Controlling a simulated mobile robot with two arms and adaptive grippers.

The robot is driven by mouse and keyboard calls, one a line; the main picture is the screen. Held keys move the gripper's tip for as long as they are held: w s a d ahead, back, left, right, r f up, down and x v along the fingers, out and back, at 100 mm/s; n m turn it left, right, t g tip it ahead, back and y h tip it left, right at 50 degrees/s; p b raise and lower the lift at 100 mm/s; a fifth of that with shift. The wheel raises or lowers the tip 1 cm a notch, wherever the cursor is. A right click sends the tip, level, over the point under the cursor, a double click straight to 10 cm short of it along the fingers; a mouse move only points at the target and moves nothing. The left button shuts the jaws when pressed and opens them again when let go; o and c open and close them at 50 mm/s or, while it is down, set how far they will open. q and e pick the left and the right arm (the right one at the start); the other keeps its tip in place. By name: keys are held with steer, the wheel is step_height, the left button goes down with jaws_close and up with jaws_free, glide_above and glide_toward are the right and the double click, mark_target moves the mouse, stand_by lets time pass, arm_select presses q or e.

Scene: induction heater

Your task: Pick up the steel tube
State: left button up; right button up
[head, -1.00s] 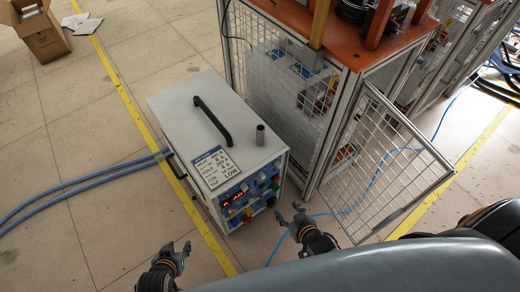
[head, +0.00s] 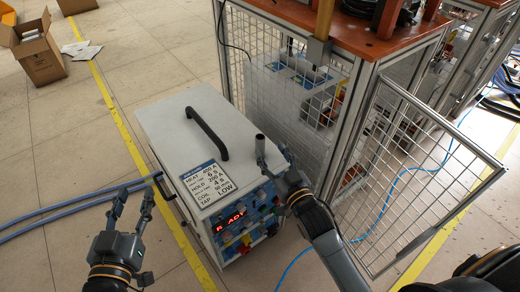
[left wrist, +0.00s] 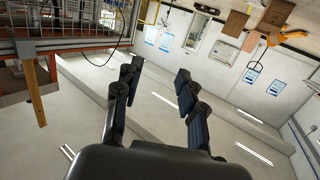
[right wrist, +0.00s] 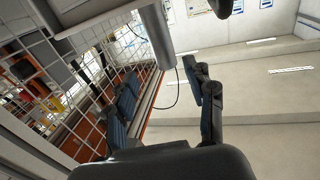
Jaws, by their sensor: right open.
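The steel tube (head: 260,146) is a short grey cylinder standing upright on top of the white induction heater (head: 185,125), near its right edge. My right gripper (head: 272,158) is open beside the tube, at the heater's front right corner. In the right wrist view a grey cylinder, apparently the tube (right wrist: 156,36), shows ahead between the spread fingers. One finger overlaps the tube's lower part in the head view, so I cannot tell whether they touch. My left gripper (head: 134,203) is open and empty, left of the heater's front.
A black handle (head: 208,133) arches over the heater's top, left of the tube. A mesh cage (head: 290,90) stands behind, its door (head: 425,170) open at right. Blue hoses (head: 70,208) run left. A cardboard box (head: 38,50) is far left; floor there is mostly clear.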

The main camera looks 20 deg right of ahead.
mark_target(262, 144)
steer(key=shift+w+a, duration=0.15)
steer(key=shift+w, duration=0.65)
steer(key=w+b, duration=0.1)
steer(key=w, duration=0.1)
steer(key=w+a+b, duration=0.1)
steer(key=w, duration=0.1)
steer(key=shift+w+a, duration=0.15)
steer(key=shift+w, duration=0.1)
arm_select(q)
step_height(262, 144, up, 10)
steer(key=s+d+t+h, duration=0.1)
steer(key=t+h, duration=0.1)
steer(key=t, duration=0.4)
steer(key=shift+s, duration=0.25)
arm_select(e)
steer(key=shift+w, duration=0.15)
steer(key=shift+c, duration=0.2)
jaws_close()
